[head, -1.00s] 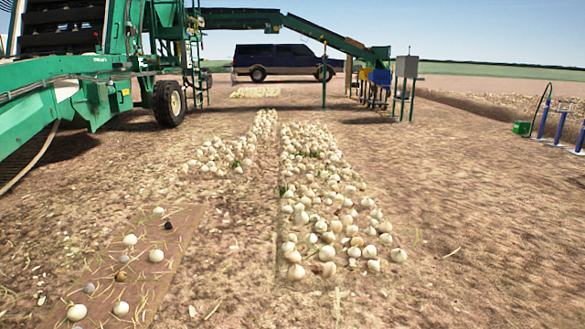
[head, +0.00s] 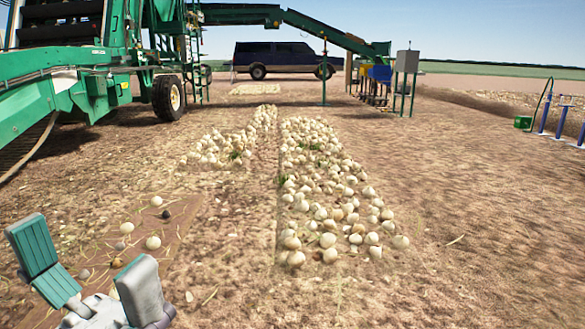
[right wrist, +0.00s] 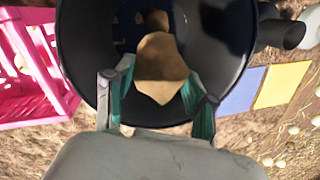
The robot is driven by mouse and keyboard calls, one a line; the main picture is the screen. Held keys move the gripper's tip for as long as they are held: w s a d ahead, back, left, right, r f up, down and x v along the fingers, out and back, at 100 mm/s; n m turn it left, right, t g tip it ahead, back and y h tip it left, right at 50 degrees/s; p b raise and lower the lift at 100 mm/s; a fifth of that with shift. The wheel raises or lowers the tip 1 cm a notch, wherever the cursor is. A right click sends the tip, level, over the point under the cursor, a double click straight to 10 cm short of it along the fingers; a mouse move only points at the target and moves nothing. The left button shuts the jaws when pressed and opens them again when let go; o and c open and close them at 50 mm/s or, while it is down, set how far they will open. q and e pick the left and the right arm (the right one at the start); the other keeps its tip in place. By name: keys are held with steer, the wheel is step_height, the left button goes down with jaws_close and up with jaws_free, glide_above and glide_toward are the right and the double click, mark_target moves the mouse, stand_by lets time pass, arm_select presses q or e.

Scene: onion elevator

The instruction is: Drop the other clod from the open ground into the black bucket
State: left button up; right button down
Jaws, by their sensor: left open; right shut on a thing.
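In the right wrist view my right gripper (right wrist: 160,105) is shut on a tan clod (right wrist: 160,68). The clod is over the mouth of the black bucket (right wrist: 89,60), whose dark inside shows around it. Another brownish lump (right wrist: 157,20) shows beyond the clod, inside the bucket's outline. I cannot tell how far the clod is above the bucket's floor. The right gripper and bucket are not in the head view.
A pink crate (right wrist: 38,65) stands left of the bucket. Blue (right wrist: 243,90) and yellow (right wrist: 283,84) patches lie to its right. A green machine (head: 75,75) stands at the left.

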steer(key=shift+c, duration=1.5)
jaws_free()
step_height(320, 180, up, 12)
steer(key=d, duration=0.2)
steer(key=shift+w, duration=0.3)
